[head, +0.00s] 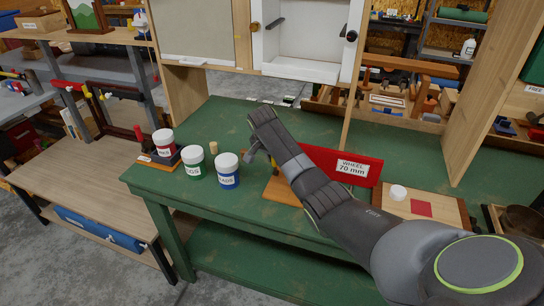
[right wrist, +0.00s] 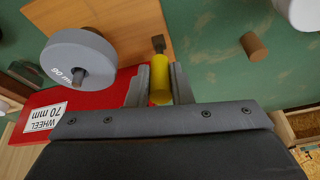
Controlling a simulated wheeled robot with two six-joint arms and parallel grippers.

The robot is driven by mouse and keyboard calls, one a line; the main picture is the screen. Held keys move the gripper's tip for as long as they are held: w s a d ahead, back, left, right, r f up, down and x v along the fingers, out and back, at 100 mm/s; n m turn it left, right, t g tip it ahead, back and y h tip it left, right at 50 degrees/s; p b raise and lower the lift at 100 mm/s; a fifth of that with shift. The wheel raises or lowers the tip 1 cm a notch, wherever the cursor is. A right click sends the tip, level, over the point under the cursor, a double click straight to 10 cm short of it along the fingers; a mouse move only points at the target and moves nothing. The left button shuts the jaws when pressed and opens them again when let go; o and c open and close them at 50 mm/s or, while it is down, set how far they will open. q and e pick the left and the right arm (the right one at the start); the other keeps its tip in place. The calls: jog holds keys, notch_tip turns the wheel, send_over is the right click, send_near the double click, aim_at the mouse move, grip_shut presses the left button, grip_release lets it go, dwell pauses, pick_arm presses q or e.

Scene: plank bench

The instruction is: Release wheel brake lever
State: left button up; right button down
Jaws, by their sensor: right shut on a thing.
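My right gripper (right wrist: 158,88) is shut on a yellow cylindrical grip (right wrist: 160,72), which I take to be the brake lever's handle. Its dark stem (right wrist: 158,43) shows past the fingers. A grey wheel (right wrist: 66,52) with size lettering sits on a dark shaft at the left of the right wrist view. Behind it are a wooden base (right wrist: 145,22) and a red sign (right wrist: 95,85) reading "WHEEL 70 mm". In the head view, the sign (head: 358,183) stands right of my right forearm and the base (head: 283,192) shows below it. My arm mostly hides the fixture there. My left gripper is not in view.
White-lidded jars, one green (head: 194,170) and one blue (head: 227,178), stand left of the fixture, with a red one (head: 164,147) beyond. A small wooden peg (head: 213,148) stands behind them. A wooden board (head: 440,212) with a red square lies at right.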

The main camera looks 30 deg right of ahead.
jog(key=shift+w+d+g+y, duration=0.45)
jog(key=shift+d+g+y, duration=0.15)
jog(key=shift+y, duration=0.1)
dwell(0.5)
jog(key=c, duration=1.3)
grip_release()
jog(key=shift+w+d, duration=0.1)
jog(key=shift+w, duration=0.05)
jog(key=shift+r, duration=0.15)
jog(key=b+v, duration=0.2)
jog(key=v, duration=0.8)
jog(key=shift+w+d+r, duration=0.1)
jog(key=shift+w+r, duration=0.05)
jog(key=shift+r, duration=0.15)
jog(key=d+p+v, duration=0.1)
jog(key=p+v, duration=0.2)
jog(key=v, duration=0.3)
jog(key=shift+a+r+p, duration=0.3)
jog(key=shift+a+r, duration=0.05)
jog(key=shift+a, duration=0.05)
